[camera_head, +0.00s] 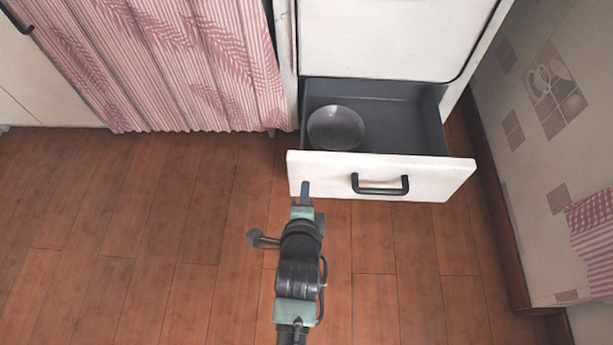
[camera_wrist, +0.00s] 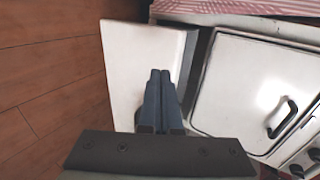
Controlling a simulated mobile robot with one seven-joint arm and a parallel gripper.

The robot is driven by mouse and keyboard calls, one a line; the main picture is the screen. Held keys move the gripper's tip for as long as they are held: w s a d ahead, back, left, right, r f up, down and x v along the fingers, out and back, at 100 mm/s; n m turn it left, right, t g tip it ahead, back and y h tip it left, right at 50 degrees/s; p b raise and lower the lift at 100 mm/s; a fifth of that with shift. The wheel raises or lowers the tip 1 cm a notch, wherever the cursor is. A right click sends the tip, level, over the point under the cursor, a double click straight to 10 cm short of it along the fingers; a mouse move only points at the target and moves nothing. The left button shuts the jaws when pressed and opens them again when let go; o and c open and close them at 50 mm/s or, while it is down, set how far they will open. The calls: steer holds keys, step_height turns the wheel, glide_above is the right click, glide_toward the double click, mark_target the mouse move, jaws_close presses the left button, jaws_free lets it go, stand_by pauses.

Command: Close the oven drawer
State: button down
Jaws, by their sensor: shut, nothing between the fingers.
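The oven drawer (camera_head: 420,170) is pulled out under the white oven (camera_head: 385,40). It has a white front, a dark handle (camera_head: 380,190) and a grey inside. A grey bowl (camera_head: 336,128) sits in its left part. My gripper (camera_head: 305,188) is shut and empty, at the left part of the drawer front in the head view; whether it touches cannot be told. In the wrist view, my gripper's two dark fingers (camera_wrist: 160,75) are together, in front of the white drawer front (camera_wrist: 135,60). The oven door (camera_wrist: 245,90) is at the right there.
A pink patterned curtain (camera_head: 170,60) hangs left of the oven. A tiled wall (camera_head: 545,120) with a dark skirting board is close on the right. The wooden floor (camera_head: 130,230) is clear on the left and in front. A pink checked cloth (camera_head: 595,235) shows at the right edge.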

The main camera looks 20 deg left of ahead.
mark_target(307, 163)
steer(key=b+x, duration=0.1)
steer(key=x, duration=0.1)
steer(key=r+b+x, duration=0.1)
steer(key=x, duration=0.1)
steer(key=shift+w+a+f, duration=0.1)
steer(key=shift+w, duration=0.2)
steer(key=shift+w+a+b, duration=0.25)
steer(key=shift+w+b, duration=0.35)
steer(key=shift+w, duration=0.05)
